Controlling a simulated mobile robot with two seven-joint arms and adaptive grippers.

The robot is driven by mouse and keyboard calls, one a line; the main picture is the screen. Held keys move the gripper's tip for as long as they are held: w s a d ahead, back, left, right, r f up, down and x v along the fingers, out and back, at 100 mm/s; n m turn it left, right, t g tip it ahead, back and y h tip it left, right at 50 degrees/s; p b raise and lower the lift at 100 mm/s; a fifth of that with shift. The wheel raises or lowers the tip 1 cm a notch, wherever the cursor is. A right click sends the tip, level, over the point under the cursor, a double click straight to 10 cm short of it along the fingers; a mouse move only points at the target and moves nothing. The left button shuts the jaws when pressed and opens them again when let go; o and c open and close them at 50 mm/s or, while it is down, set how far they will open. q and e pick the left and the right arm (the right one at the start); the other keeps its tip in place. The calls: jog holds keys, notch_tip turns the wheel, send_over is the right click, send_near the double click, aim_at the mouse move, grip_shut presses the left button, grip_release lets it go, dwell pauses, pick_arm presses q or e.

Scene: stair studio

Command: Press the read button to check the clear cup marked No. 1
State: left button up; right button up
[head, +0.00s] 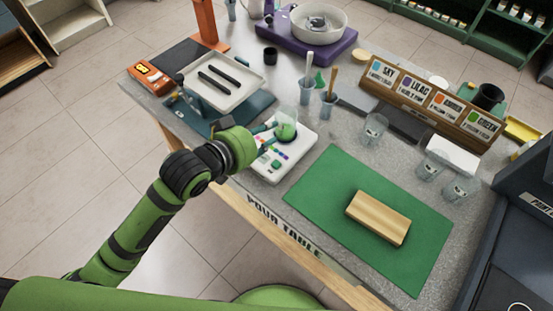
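A clear cup (286,122) with green liquid in its bottom stands upright on the back part of a white device (298,150) at the table's front edge. No number can be read on the cup. Small coloured buttons or marks show on the device's front part; I cannot tell which is the read button. My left gripper (264,134) is over the device's left side, close to the cup and the coloured marks. Its fingers are small and partly hidden, so whether they touch anything or are open is unclear. My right gripper is out of view.
A green mat (330,205) with a wooden block (377,218) lies to the right. Empty clear cups (374,130) stand behind it, before a rack of colour cards (430,104). A white tray (224,84) and cups holding sticks (328,102) stand behind the device.

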pick_arm(q)
grip_shut()
